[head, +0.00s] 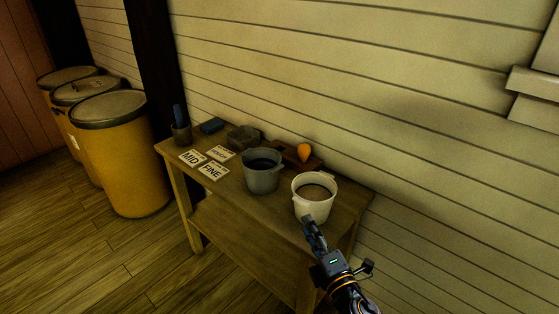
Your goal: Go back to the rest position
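My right gripper (310,224) comes in from the lower right, at the front edge of the wooden table. Its fingertips overlap the lower front of a white bucket (325,208) with brown contents. I cannot tell whether they touch it. The fingers are seen end-on and dark, so their opening is unclear. My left gripper is out of view.
A grey bucket (262,178) stands left of the white one on the table (230,205). Label cards (213,170), a dark cup (181,134) and an orange object (304,151) are also there. Yellow barrels (122,165) stand left. Floor (90,250) in front is clear.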

